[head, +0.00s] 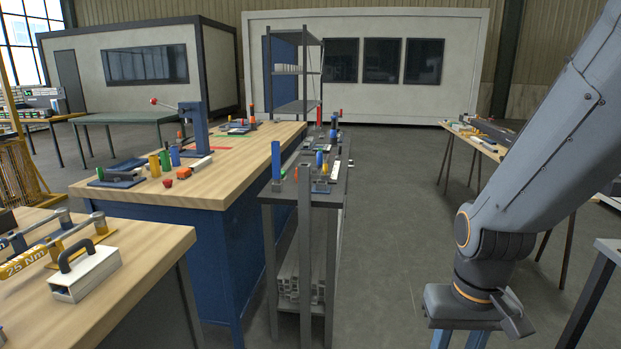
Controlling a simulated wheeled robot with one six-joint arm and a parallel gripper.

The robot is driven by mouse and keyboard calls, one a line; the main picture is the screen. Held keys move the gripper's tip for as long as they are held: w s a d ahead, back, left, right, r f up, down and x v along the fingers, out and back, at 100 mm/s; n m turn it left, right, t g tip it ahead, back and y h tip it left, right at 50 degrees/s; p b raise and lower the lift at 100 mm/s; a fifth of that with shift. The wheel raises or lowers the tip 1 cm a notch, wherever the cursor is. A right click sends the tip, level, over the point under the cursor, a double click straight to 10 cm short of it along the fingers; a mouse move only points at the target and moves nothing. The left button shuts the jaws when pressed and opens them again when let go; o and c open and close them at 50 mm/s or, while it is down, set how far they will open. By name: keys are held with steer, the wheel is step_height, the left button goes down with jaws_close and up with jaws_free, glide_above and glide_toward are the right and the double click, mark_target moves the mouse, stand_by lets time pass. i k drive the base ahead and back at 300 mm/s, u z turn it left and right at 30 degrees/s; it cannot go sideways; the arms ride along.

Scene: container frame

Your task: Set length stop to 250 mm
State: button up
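No length stop or 250 mm marking can be made out with certainty. My gripper (473,340) hangs at the lower right, over the floor and well to the right of that bench. Its blue fingers are cut off by the bottom edge, so their tips and anything between them are hidden.
A wooden-topped blue workbench (240,150) with a lever press (194,135) stands left of the narrow bench. Another wooden bench (150,240) at lower left holds a grey handled block (86,272). Metal profiles (290,280) lie below the narrow bench. Floor (392,215) to its right is clear.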

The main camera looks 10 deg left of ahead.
mark_target(325, 176)
steer(key=u, duration=0.15)
steer(key=i, duration=1.15)
steer(key=u, duration=0.35)
